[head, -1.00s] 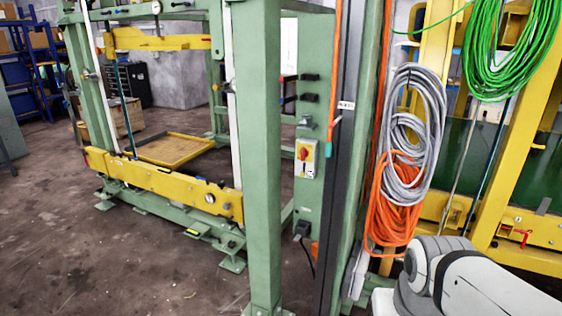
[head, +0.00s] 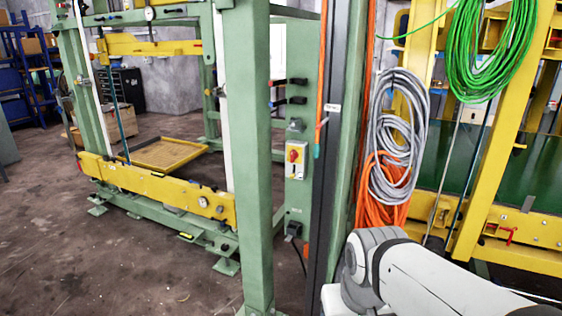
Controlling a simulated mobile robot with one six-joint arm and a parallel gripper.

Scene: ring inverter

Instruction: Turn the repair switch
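The repair switch (head: 293,156) is a small red knob on a yellow plate. It sits on the upper part of a small box (head: 296,172) fixed to a green upright panel, right of the thick green post. The lower part of the box is pale. The angle of the knob is too small to tell. My arm shows at the bottom right, well apart from the switch, and my gripper is out of the picture.
A thick green post (head: 254,150) stands just left of the switch panel. Grey cable (head: 401,140), orange cable (head: 384,190) and green cable (head: 497,60) hang in coils to the right. A yellow-green machine frame (head: 160,187) stands left. The floor (head: 90,260) at front left is clear.

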